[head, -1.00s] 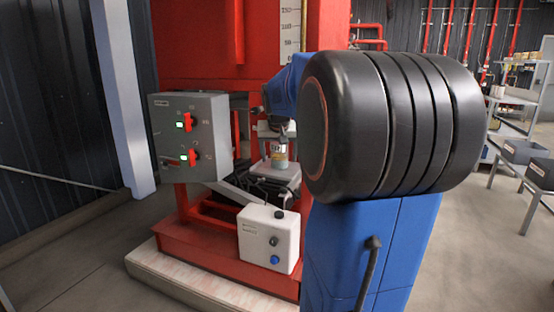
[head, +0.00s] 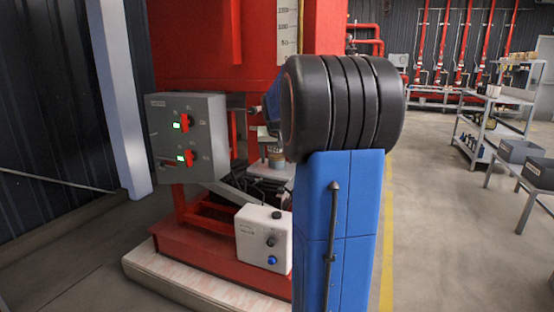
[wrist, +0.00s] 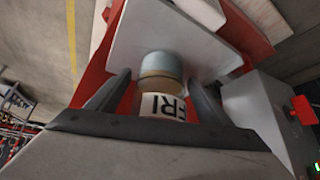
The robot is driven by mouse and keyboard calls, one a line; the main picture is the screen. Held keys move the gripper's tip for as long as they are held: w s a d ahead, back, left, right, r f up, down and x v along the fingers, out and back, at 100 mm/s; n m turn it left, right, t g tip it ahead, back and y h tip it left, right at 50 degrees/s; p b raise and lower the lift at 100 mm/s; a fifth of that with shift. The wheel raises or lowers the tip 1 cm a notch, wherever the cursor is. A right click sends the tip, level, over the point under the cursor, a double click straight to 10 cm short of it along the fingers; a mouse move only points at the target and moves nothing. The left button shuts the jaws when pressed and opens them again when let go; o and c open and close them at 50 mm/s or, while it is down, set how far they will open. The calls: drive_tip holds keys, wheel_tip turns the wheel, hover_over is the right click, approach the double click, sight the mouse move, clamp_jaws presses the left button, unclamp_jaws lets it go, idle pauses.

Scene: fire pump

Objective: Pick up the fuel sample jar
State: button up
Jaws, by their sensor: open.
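The fuel sample jar (wrist: 162,85) shows in the wrist view, with a white label lettered "FRI", an amber band and a blue-grey end towards a pale grey plate (wrist: 150,32). In the head view the jar (head: 276,160) stands small on the grey shelf (head: 268,173), partly hidden by my arm. My gripper (wrist: 160,90) is open, with one dark finger on each side of the jar. Gaps show between the fingers and the jar in the wrist view. In the head view my arm hides most of the gripper.
A grey control box (head: 188,137) with red switches and green lights is left of the shelf. Clear floor and a grey rack (head: 497,125) lie to the right.

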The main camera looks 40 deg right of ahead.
drive_tip(key=shift+w+d+f, duration=0.1)
drive_tip(key=shift+f, duration=0.1)
drive_tip(key=c, duration=1.3)
drive_tip(key=shift+r, duration=0.1)
drive_tip(key=shift+c, duration=0.2)
